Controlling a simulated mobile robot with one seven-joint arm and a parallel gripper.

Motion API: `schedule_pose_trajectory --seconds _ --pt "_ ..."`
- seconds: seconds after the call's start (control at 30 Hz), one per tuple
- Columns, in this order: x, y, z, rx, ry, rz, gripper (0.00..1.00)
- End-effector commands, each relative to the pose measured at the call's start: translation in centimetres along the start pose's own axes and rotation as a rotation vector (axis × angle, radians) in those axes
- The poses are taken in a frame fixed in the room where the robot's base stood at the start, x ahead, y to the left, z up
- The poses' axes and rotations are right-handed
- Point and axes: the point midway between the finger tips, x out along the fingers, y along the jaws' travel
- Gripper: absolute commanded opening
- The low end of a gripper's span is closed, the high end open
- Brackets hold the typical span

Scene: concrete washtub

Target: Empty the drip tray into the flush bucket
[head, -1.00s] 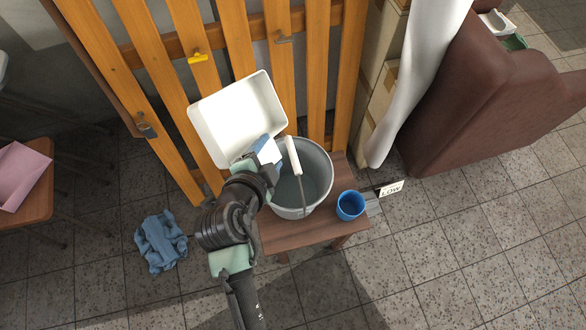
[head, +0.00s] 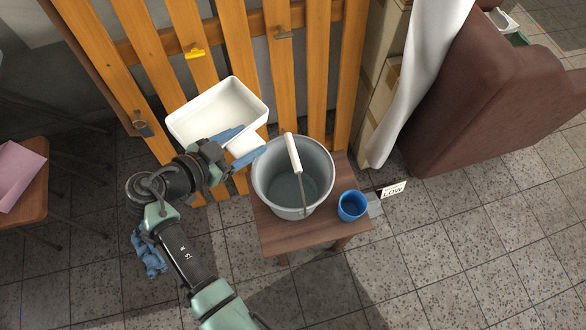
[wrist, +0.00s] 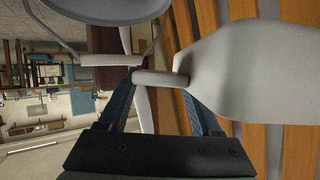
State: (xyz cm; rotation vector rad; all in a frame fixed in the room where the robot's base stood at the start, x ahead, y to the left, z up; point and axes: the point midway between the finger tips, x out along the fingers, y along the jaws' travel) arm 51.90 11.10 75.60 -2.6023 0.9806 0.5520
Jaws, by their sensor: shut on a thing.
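The white drip tray (head: 220,112) is in the air left of the bucket, close to level with its open side up. Its inside looks plain white; I cannot tell if a thin film of liquid is in it. My gripper (head: 240,146) is shut on the tray's short white handle, which also shows between the blue fingers in the wrist view (wrist: 160,79). The grey flush bucket (head: 262,190) stands upright on a small wooden stool, its white-gripped bail leaning across the mouth. Its inside looks grey-green low down; whether that is liquid is unclear. The wrist view shows the tray's outside (wrist: 240,75).
A blue cup (head: 351,205) stands on the stool (head: 290,236) right of the bucket, near a "LOW" sign (head: 393,189). A wooden slat rack (head: 245,50) rises close behind the tray. A blue cloth (head: 150,255) lies on the floor, partly behind my arm.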

Motion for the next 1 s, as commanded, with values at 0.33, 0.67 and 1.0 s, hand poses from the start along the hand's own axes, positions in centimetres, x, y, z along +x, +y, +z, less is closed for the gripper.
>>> schedule_pose_trajectory --seconds 0.33,0.67,1.0 --pt "-1.0 -0.3 -2.0 0.004 -0.002 -0.001 0.0" --pt "-2.3 -0.7 -4.5 0.004 -0.002 -0.002 0.0" --pt "-2.1 -0.7 -4.2 -0.122 0.087 0.048 0.0"
